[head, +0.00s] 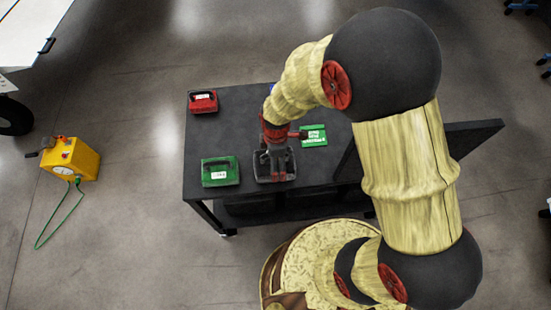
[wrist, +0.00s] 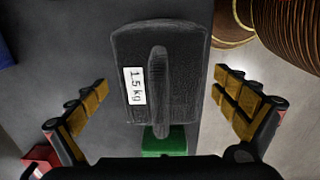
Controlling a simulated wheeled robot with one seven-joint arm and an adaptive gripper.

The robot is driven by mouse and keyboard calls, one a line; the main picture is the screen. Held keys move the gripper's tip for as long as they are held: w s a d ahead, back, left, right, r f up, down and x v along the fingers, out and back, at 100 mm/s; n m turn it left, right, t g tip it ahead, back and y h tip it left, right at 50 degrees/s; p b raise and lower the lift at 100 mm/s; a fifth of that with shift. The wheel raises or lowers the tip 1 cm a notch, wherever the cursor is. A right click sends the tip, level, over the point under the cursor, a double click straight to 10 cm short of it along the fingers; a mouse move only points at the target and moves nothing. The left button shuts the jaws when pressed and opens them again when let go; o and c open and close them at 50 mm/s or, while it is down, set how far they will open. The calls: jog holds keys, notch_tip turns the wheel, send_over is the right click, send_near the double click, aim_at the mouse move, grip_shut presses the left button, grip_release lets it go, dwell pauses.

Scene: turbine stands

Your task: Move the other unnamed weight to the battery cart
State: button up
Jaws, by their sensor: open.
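A black weight (head: 291,172) with a raised handle sits on the dark cart top (head: 232,115). The wrist view shows this weight (wrist: 190,85) with a white label reading 1.5 kg. My gripper (head: 275,160) is over it, pointing down. In the wrist view my gripper (wrist: 160,82) is open, with one finger on each side of the weight's handle and apart from it. A green weight (head: 220,172) with a white label stands to its left, and a red weight (head: 203,101) stands at the back left corner.
A dark raised panel (head: 472,137) is at the cart's right. A yellow box (head: 71,158) with a green cable (head: 58,222) stands on the floor at left. The floor between box and cart is clear.

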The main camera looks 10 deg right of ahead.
jog(key=shift+s+f, duration=0.1)
jog(key=shift+s, duration=0.05)
jog(key=shift+r+p, duration=2.7)
jog(key=shift+r, duration=0.9)
